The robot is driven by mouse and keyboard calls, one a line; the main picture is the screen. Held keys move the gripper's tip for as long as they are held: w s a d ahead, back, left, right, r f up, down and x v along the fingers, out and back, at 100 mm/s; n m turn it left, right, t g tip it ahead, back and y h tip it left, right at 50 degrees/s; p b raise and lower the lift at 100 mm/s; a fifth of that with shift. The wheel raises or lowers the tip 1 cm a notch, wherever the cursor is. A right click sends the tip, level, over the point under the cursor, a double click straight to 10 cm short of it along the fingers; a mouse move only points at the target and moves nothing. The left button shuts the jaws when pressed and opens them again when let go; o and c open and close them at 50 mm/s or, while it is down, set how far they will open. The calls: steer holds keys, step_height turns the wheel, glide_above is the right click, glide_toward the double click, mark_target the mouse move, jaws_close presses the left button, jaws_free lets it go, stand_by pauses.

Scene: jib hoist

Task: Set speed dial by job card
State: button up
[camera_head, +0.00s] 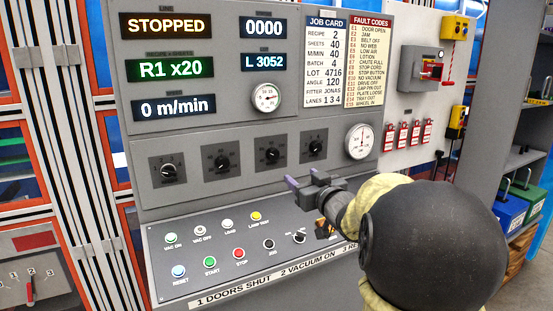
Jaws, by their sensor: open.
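The job card (325,62) on the grey panel reads recipe 2, sheets 40, m/min 40, batch 4. Four black dials sit in a row: the far left dial (168,170), the second dial (222,161), the third dial (271,155) and the right dial (314,147). Their small labels are too fine to read, so I cannot tell which is the speed dial. The speed display (174,107) shows 0 m/min. My gripper (306,181) is open and empty, below the right dial and apart from it, over the upper edge of the button desk.
The sloping button desk (180,262) carries several coloured buttons and a black selector knob (299,237). Displays read STOPPED (165,26) and R1 x20 (171,69). My arm covers the lower right. Space before the dials is clear.

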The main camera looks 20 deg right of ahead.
mark_target(274, 155)
steer(key=w+p, duration=0.1)
steer(key=w, duration=1.6)
steer(key=shift+w+d, duration=0.1)
steer(key=shift+d, duration=0.05)
steer(key=c, duration=1)
